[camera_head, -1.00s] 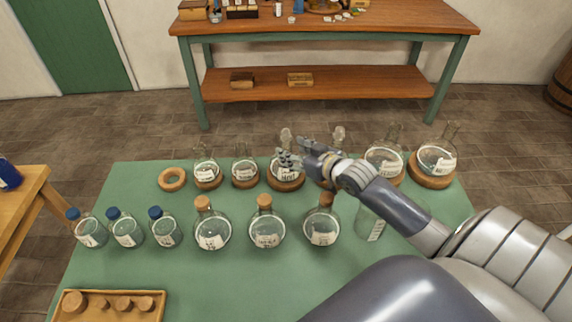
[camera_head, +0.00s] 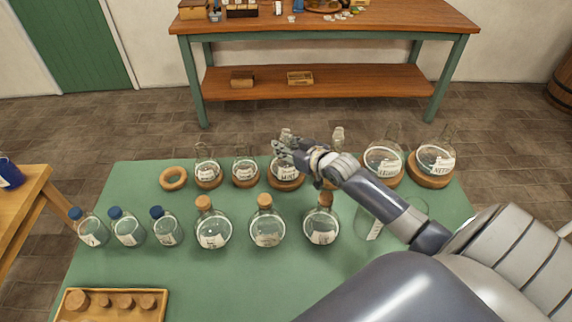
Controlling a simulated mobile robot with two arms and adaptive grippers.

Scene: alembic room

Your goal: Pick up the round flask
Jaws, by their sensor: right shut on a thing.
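My right gripper (camera_head: 280,148) is at the neck of a round flask (camera_head: 284,174) in the back row, shut on it. This flask has a white label and sits in or just over a cork ring (camera_head: 285,185); I cannot tell whether it is lifted. The gripper hides part of its neck. More round flasks stand on rings in the same row, such as a small one (camera_head: 207,171) and a larger one (camera_head: 383,160). My left gripper is not in view.
Cork-stoppered flasks (camera_head: 267,232) and blue-capped bottles (camera_head: 127,232) fill the front row. An empty ring (camera_head: 173,179) lies at the back left. A tray of corks (camera_head: 112,314) is at the front left of the green table (camera_head: 230,290). A wooden workbench (camera_head: 320,22) stands behind.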

